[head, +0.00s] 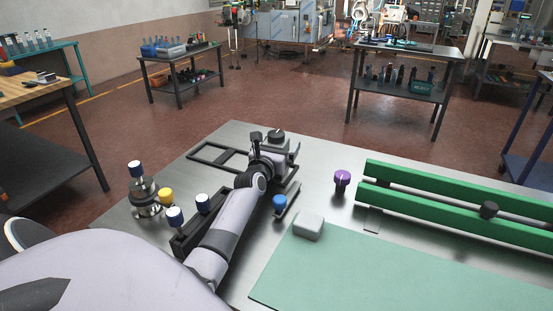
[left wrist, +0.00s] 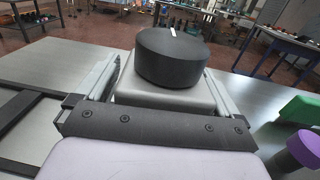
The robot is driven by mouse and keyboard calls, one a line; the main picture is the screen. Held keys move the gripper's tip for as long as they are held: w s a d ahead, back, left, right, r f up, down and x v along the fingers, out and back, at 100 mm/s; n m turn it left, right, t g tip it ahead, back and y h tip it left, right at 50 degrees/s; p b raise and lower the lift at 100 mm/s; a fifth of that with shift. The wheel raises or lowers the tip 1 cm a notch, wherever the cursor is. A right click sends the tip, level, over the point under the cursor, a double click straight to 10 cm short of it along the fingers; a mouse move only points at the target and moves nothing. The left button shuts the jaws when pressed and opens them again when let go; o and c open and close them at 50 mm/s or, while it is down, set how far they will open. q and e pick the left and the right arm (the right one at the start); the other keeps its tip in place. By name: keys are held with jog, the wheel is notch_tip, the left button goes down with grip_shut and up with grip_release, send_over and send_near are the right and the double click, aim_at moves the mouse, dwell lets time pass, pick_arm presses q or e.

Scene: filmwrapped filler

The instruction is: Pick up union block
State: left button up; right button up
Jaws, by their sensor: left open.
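A silver-grey block with a black round knob on top (head: 277,136) stands on the metal table, and I take it for the union block. It also shows large in the left wrist view, with its silver body (left wrist: 165,96) under the black knob. My left gripper (head: 274,150) is at the block, its arm reaching from the lower left. In the left wrist view the open fingers lie on either side of the silver body; I cannot tell whether they touch it. The block's lower part is hidden by the gripper. My right gripper is not in view.
A black frame (head: 207,155) lies left of the block. A blue-topped part (head: 280,203), a purple knob (head: 342,178) and green rails (head: 440,188) stand to the right. A pale rounded block (head: 309,227) sits on the green mat (head: 370,270). White- and yellow-capped parts (head: 165,197) stand left of my arm.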

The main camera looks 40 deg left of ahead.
pick_arm(q)
jog(key=c, duration=1.5)
jog(key=shift+r, duration=0.2)
jog(key=shift+c, duration=0.7)
jog(key=shift+r, duration=0.1)
